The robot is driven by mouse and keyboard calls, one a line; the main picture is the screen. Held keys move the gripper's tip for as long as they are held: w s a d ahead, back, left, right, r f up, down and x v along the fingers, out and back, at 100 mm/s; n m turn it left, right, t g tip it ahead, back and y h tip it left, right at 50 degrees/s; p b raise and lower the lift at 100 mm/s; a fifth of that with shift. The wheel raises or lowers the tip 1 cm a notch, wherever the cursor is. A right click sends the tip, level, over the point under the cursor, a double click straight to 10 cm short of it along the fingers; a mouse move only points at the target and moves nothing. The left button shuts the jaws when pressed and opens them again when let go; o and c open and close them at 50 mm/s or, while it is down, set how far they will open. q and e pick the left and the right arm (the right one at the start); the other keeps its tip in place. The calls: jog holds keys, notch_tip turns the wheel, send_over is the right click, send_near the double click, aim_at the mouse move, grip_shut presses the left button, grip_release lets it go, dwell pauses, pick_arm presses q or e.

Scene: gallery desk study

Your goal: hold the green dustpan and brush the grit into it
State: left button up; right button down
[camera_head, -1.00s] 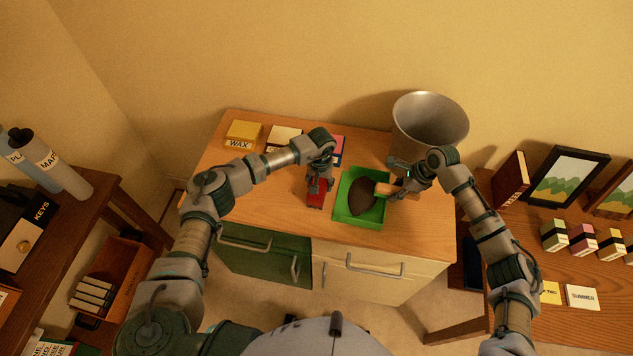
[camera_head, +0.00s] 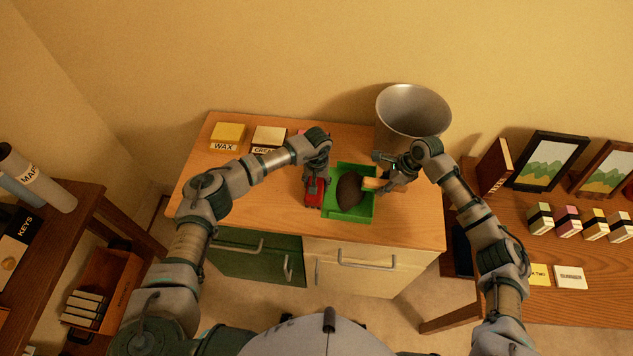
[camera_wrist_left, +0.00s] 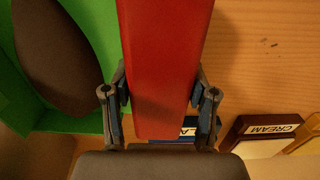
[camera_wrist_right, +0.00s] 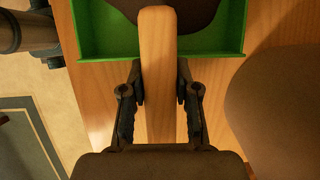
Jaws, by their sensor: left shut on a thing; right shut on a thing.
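The green dustpan (camera_head: 356,216) lies on the desk. My right gripper (camera_head: 386,184) is shut on the wooden handle (camera_wrist_right: 157,80) of a brush. Its dark brown oval head (camera_head: 349,191) is over the pan's floor; contact with it is unclear. My left gripper (camera_head: 317,176) is shut on a long red piece (camera_wrist_left: 160,60) at the pan's left side. I cannot tell whether it touches the pan. In the left wrist view, the pan (camera_wrist_left: 85,30) is left of the red piece. A few small dark specks (camera_wrist_left: 268,43) show on the wood; I cannot tell if they are grit.
A tall metal bin (camera_head: 412,108) stands at the desk's back right, close to my right arm. Boxes marked WAX (camera_head: 228,133) and CREAM (camera_head: 268,138) stand at the back left. The desk's front left (camera_head: 250,205) is clear.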

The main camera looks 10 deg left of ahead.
pick_arm(q)
notch_tip(320, 180, up, 7)
jog(key=a, duration=0.3)
dwell(0.9)
jog(key=s+a, duration=0.3)
jog(key=a, duration=0.5)
jog(key=s+a, duration=0.2)
jog(key=a, duration=0.6)
jog(key=shift+f, duration=3)
jog(key=shift+f, duration=0.5)
jog(key=shift+d, duration=0.1)
jog(key=shift+w+d, duration=0.85)
jog(key=shift+d, duration=2.3)
jog(key=shift+w+d, duration=0.8)
jog(key=shift+d, duration=2.35)
jog(key=shift+w+d, duration=0.85)
jog(key=shift+d, duration=2.3)
